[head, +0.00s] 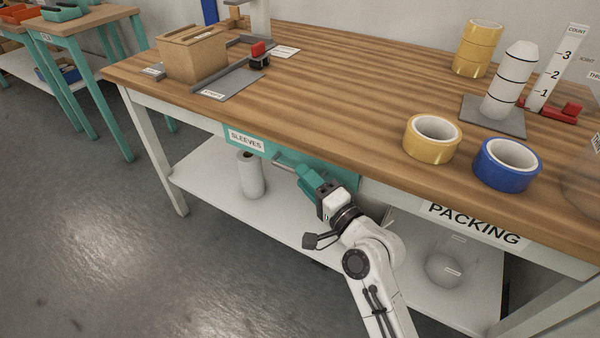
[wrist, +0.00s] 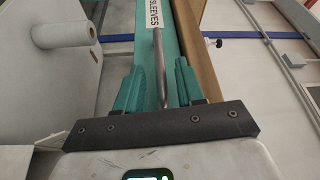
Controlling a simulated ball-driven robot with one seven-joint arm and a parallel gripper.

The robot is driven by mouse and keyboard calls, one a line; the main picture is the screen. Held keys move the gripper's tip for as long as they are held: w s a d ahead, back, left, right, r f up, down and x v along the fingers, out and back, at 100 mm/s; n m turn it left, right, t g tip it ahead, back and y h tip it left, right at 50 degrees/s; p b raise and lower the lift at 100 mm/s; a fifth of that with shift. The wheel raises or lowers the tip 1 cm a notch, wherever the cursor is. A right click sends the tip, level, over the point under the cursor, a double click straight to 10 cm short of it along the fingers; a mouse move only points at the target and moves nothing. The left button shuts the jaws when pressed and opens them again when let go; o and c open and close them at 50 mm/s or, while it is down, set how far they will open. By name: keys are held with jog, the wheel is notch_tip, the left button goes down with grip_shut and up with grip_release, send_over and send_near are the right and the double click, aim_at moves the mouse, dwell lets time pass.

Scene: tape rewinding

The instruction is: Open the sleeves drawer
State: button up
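The sleeves drawer has a teal front (head: 345,175) under the wooden tabletop, with a white SLEEVES label (head: 245,141) at its left end. Its front looks flush beneath the table edge, so it appears shut. A grey bar handle (head: 284,161) runs along the front; it also shows in the wrist view (wrist: 158,55). My gripper (head: 304,172) is at the handle's right part, and its teal fingers hide that end. In the wrist view my gripper (wrist: 160,85) has its fingers apart, with the bar between them and gaps on both sides.
A white roll (head: 251,174) stands on the lower shelf (head: 215,165) behind the drawer's left end. On the tabletop are yellow tape (head: 432,138), blue tape (head: 507,164) and a wooden box (head: 192,52). The floor (head: 130,240) in front of the table's left side is clear.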

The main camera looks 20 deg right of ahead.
jog(key=shift+x, duration=1.4)
grip_shut()
